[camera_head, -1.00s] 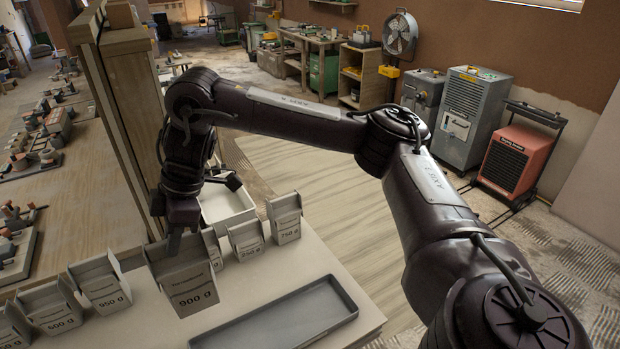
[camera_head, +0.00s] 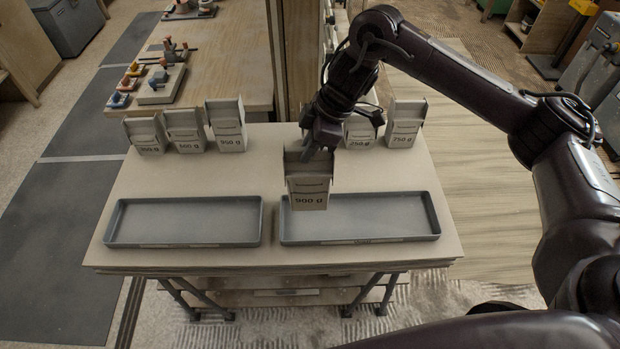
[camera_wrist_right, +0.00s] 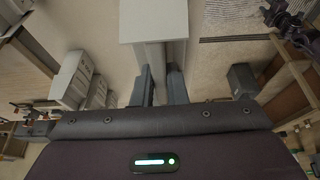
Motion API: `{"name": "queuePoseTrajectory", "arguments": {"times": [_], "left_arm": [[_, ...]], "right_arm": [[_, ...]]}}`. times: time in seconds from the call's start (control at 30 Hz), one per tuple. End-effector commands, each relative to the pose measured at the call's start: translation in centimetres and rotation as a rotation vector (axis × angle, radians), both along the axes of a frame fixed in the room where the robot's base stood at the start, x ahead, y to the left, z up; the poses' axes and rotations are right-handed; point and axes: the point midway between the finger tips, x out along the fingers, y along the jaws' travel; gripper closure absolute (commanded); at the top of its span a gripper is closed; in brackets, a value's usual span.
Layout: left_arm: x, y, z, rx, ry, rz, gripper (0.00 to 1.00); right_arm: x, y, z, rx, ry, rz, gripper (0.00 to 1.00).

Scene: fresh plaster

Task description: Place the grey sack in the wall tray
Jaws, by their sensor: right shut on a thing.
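My right gripper (camera_head: 318,143) points down and is shut on the top of a grey box-shaped sack marked 900 g (camera_head: 307,188). In the right wrist view the two fingers (camera_wrist_right: 162,85) close on the sack's pale body (camera_wrist_right: 155,20). The sack hangs upright and overlaps the left end of the right grey tray (camera_head: 365,238) in the head view; its height above it is hard to tell. A second, similar tray (camera_head: 183,243) lies to the left. Both look empty, and their front labels are too small to read. My left gripper is not visible.
Several similar sacks stand along the table's (camera_head: 150,185) back edge: a 950 g sack (camera_head: 228,127) and two others to the left, a 250 g sack (camera_head: 361,132) and a 750 g sack (camera_head: 403,125) to the right. A wooden post rises behind my gripper.

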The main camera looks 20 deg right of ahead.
Motion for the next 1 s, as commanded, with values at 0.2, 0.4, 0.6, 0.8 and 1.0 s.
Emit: {"name": "queuePoseTrajectory", "arguments": {"times": [0.2, 0.4, 0.6, 0.8, 1.0], "left_arm": [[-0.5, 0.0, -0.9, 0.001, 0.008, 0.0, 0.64], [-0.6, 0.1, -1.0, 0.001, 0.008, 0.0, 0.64], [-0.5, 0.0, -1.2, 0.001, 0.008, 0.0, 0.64], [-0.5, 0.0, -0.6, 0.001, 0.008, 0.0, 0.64], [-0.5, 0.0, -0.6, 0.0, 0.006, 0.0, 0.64]], "right_arm": [[0.0, 0.1, -4.6, 0.005, 0.0, -0.001, 1.0], [0.1, 0.1, -6.3, 0.004, -0.004, 0.0, 1.0], [0.0, 0.0, -7.7, 0.003, -0.001, -0.002, 1.0], [0.1, 0.1, -9.9, 0.002, -0.003, -0.001, 1.0], [0.2, 0.1, -10.2, 0.003, -0.006, -0.001, 1.0]]}}
